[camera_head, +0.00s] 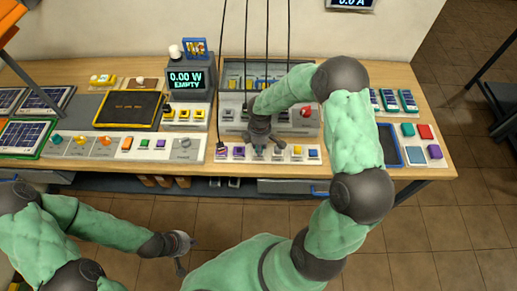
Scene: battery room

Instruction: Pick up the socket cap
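A row of small coloured blocks on light bases runs along the front of the bench, with a purple one (239,152) and a yellow one (297,151) among them. I cannot tell which small part is the socket cap. My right gripper (263,146) is over the middle of this row, its fingers spread, and it hides part of the row. Whether it touches a block is unclear. My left gripper (187,256) is in front of the bench, low and over the floor, with its fingers apart and nothing between them.
A display unit reading "0.00 W EMPTY" (186,80) stands at the back. A panel with a red knob (306,111) lies behind the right gripper. Cables (267,40) hang over the bench. A blue-framed tray (389,146) and coloured blocks (425,131) are at right.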

